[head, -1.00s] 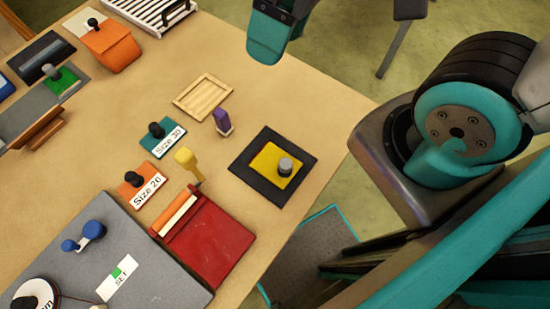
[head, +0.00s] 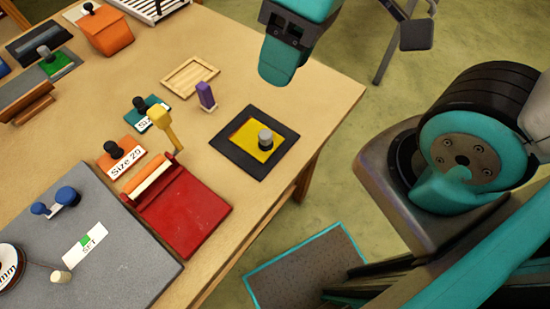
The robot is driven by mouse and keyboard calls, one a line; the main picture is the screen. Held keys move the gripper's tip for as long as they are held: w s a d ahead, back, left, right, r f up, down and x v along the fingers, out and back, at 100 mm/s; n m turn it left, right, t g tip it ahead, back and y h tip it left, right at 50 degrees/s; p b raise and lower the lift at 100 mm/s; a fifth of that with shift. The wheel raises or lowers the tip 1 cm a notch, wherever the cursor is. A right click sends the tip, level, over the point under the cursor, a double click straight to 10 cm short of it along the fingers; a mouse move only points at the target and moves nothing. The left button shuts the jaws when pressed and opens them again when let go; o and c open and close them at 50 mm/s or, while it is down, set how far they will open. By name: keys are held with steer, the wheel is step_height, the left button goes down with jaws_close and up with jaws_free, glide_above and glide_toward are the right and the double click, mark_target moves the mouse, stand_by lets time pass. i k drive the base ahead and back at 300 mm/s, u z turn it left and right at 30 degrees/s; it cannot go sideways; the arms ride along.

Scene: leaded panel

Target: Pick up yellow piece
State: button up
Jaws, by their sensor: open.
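The yellow piece (head: 245,136) is a flat square plate with a grey knob on top. It lies in a black square tray (head: 224,145) near the table's right edge in the head view. My gripper (head: 277,68) is above and behind the piece in the picture, apart from it. It is open and nothing shows in it. The far finger is mostly hidden behind the near teal one.
A purple block (head: 206,96) and a wooden tray (head: 190,76) stand left of the black tray. A red board (head: 187,215) with a yellow-handled lever (head: 162,123) is at front left. Orange (head: 118,158) and teal (head: 148,112) size plates lie further left.

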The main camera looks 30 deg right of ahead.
mark_target(260, 142)
steer(key=k, duration=0.15)
steer(key=z, duration=1.55)
steer(key=k, duration=0.95)
steer(key=u, duration=1.1)
steer(key=i, duration=0.5)
steer(key=u, duration=0.05)
